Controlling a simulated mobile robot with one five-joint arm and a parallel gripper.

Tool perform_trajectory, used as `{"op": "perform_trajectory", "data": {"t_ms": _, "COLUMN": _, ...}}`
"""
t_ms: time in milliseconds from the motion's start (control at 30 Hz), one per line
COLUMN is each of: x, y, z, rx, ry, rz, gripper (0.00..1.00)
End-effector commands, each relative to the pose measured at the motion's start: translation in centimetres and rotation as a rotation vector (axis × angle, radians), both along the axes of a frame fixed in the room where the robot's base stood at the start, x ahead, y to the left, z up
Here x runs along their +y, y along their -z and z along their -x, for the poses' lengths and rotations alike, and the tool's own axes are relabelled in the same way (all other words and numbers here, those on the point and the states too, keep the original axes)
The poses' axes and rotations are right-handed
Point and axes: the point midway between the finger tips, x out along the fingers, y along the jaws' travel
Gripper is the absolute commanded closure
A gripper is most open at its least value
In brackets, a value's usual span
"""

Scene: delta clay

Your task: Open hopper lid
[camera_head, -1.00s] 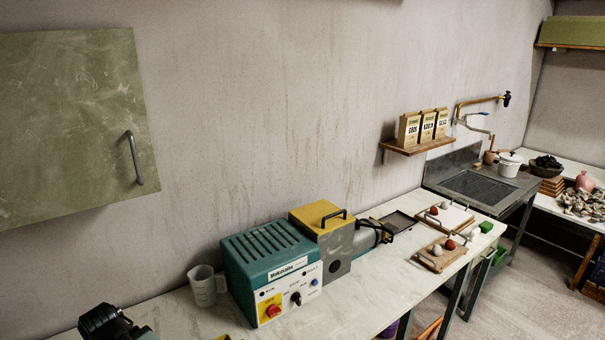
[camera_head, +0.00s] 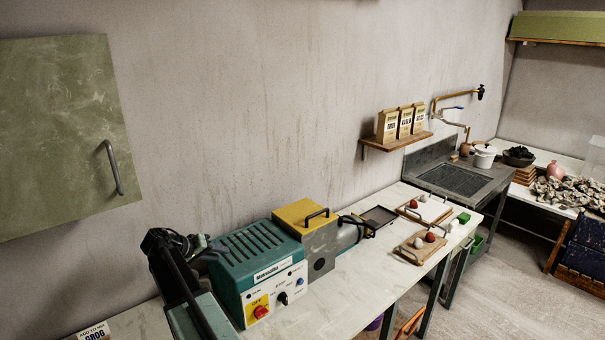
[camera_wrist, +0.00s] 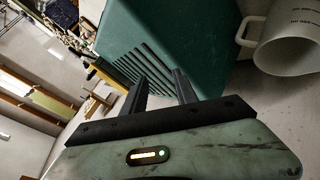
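The hopper lid (camera_head: 296,211) is yellow with a dark bar handle (camera_head: 317,214). It lies flat and closed on the grey hopper box (camera_head: 323,258), beside the teal motor housing (camera_head: 252,262). My gripper (camera_head: 208,246) is at the left end of the teal housing, apart from the lid, and my arm partly hides its fingers there. In the wrist view, my gripper's two dark fingers (camera_wrist: 160,88) are apart with nothing between them. The slotted teal housing (camera_wrist: 128,28) is just beyond them, and a sliver of yellow (camera_wrist: 93,73) shows past it.
A white jug (camera_wrist: 288,42) stands near my gripper in the wrist view. A green wall cupboard (camera_head: 62,130) hangs at upper left. A shelf with bags (camera_head: 404,122) is on the wall. Boards with balls (camera_head: 417,250) lie right of the machine. Bench space in front is clear.

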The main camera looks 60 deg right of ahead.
Motion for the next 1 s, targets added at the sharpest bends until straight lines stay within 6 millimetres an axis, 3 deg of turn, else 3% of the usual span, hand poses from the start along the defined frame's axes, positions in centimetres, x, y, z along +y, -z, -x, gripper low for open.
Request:
{"op": "perform_trajectory", "data": {"t_ms": 33, "x": -6.4, "y": -2.3, "z": -0.1, "rx": -0.024, "ry": 0.07, "rz": 0.112, "gripper": 0.66}}
{"op": "perform_trajectory", "data": {"t_ms": 100, "x": -13.8, "y": -5.4, "z": 1.2, "rx": -0.055, "ry": 0.15, "rz": 0.268, "gripper": 0.66}}
{"op": "perform_trajectory", "data": {"t_ms": 200, "x": -23.0, "y": -10.1, "z": 3.4, "rx": -0.083, "ry": 0.229, "rz": 0.477, "gripper": 0.66}}
{"op": "perform_trajectory", "data": {"t_ms": 300, "x": -28.7, "y": -13.4, "z": 5.4, "rx": -0.093, "ry": 0.263, "rz": 0.624, "gripper": 0.66}}
{"op": "perform_trajectory", "data": {"t_ms": 400, "x": -31.3, "y": -15.2, "z": 6.4, "rx": -0.096, "ry": 0.271, "rz": 0.701, "gripper": 0.66}}
{"op": "perform_trajectory", "data": {"t_ms": 467, "x": -31.7, "y": -15.6, "z": 6.6, "rx": -0.098, "ry": 0.272, "rz": 0.719, "gripper": 0.66}}
{"op": "perform_trajectory", "data": {"t_ms": 733, "x": -32.7, "y": -15.7, "z": 7.0, "rx": -0.097, "ry": 0.272, "rz": 0.722, "gripper": 0.66}}
{"op": "perform_trajectory", "data": {"t_ms": 1000, "x": -37.4, "y": -15.7, "z": 8.5, "rx": -0.097, "ry": 0.273, "rz": 0.721, "gripper": 0.66}}
